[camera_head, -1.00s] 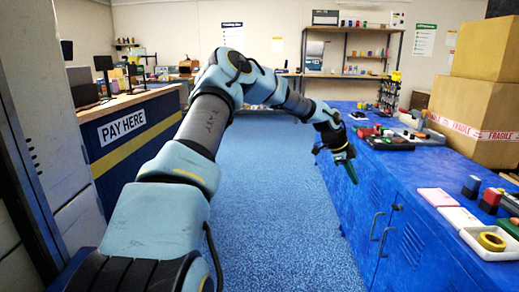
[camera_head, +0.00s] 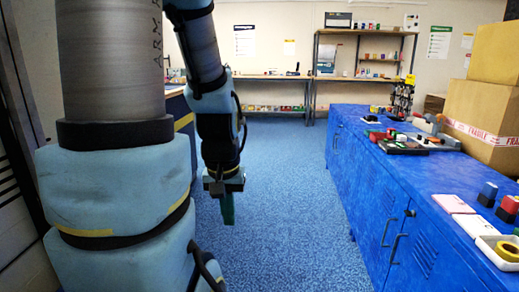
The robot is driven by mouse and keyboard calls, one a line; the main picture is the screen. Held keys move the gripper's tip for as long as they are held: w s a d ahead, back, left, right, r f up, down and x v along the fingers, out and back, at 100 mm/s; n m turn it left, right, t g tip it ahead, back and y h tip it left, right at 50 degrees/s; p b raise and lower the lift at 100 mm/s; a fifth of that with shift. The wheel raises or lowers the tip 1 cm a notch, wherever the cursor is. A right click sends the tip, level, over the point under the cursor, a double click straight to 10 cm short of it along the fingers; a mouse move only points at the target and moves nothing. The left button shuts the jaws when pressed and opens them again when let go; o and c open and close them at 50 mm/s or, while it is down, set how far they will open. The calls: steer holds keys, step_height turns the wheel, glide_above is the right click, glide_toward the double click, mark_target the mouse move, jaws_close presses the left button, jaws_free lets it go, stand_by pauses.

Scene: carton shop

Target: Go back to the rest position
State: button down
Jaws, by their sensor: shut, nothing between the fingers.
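My gripper (camera_head: 228,208) hangs pointing down in the middle-left of the head view, over the blue carpet. Its green fingers are together and nothing shows between them. It is well to the left of the blue cabinet (camera_head: 350,165) and touches nothing that I can see. My arm is folded close to the camera and fills the left part of the view. It hides most of the pay counter behind it.
The blue cabinet runs along the right, bearing cartons (camera_head: 478,115), a white tray (camera_head: 490,250) with yellow tape, stamps and tools. Shelves (camera_head: 365,60) stand at the back wall. The carpet (camera_head: 290,200) between my gripper and the cabinet is clear.

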step_height(320, 180, up, 13)
steer(key=p, duration=1.1)
steer(key=shift+w+f+p, duration=0.15)
steer(key=shift+w+p, duration=0.05)
steer(key=shift+p, duration=0.15)
steer(key=c, duration=1.6)
jaws_free()
steer(key=shift+d, duration=0.1)
